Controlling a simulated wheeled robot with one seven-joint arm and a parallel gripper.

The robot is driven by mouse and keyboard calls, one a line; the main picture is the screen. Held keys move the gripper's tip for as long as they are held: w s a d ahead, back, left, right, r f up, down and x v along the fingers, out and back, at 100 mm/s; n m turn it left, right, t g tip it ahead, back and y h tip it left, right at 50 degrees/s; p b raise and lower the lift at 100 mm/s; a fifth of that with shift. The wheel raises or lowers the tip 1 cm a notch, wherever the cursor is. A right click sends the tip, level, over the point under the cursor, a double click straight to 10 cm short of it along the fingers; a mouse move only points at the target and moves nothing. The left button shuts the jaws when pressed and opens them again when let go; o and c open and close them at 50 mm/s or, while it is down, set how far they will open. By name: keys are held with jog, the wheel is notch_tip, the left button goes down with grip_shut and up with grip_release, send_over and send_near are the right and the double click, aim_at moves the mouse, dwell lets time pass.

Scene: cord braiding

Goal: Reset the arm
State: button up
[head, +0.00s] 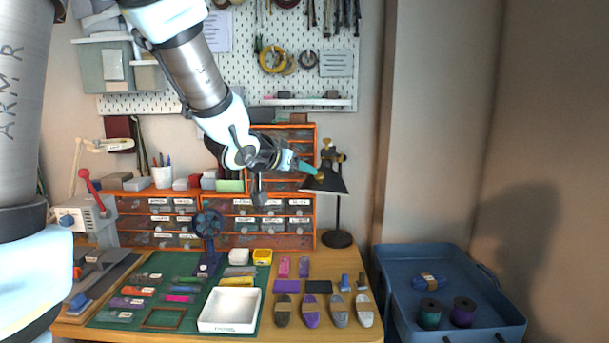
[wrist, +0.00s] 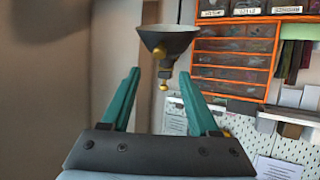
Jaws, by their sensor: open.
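My gripper (head: 306,170) is raised above the workbench (head: 262,330), in front of the orange drawer cabinets. Its teal fingers also show in the wrist view (wrist: 159,76), spread apart with nothing held between them. A black desk lamp (head: 325,182) is right by the fingertips in the head view. In the wrist view the lamp shade (wrist: 168,42) appears upside down between and beyond the fingers. I cannot tell how close the fingers are to it.
On the bench are a green mat (head: 110,317) with a white tray (head: 228,310), a small blue fan (head: 208,228) and several cord bundles. A blue cart (head: 388,262) with spools stands at right. Orange drawers (head: 316,215) and a pegboard (head: 350,40) are behind.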

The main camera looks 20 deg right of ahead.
jog(key=shift+s+a+r, duration=0.1)
jog(key=shift+s+a, duration=0.05)
jog(key=shift+a, duration=0.05)
dwell(0.4)
jog(key=w+a+f+n+y, duration=0.1)
jog(key=a+f+n+y, duration=0.4)
jog(key=a, duration=0.6)
jog(key=a+f+n+y, duration=0.1)
jog(key=a+f+y, duration=0.35)
jog(key=a, duration=0.75)
jog(key=s+a+f+n+g, duration=0.1)
jog(key=s+a+f+g, duration=0.2)
jog(key=s+a+f, duration=0.1)
jog(key=s+a+f+n+g+y, duration=0.1)
jog(key=s+a+f+n+g, duration=0.1)
jog(key=s+a, duration=0.5)
jog(key=shift+s+a+f+g, duration=0.25)
jog(key=shift+s+f+g, duration=0.4)
jog(key=shift+f, duration=0.3)
jog(key=shift+w, duration=0.1)
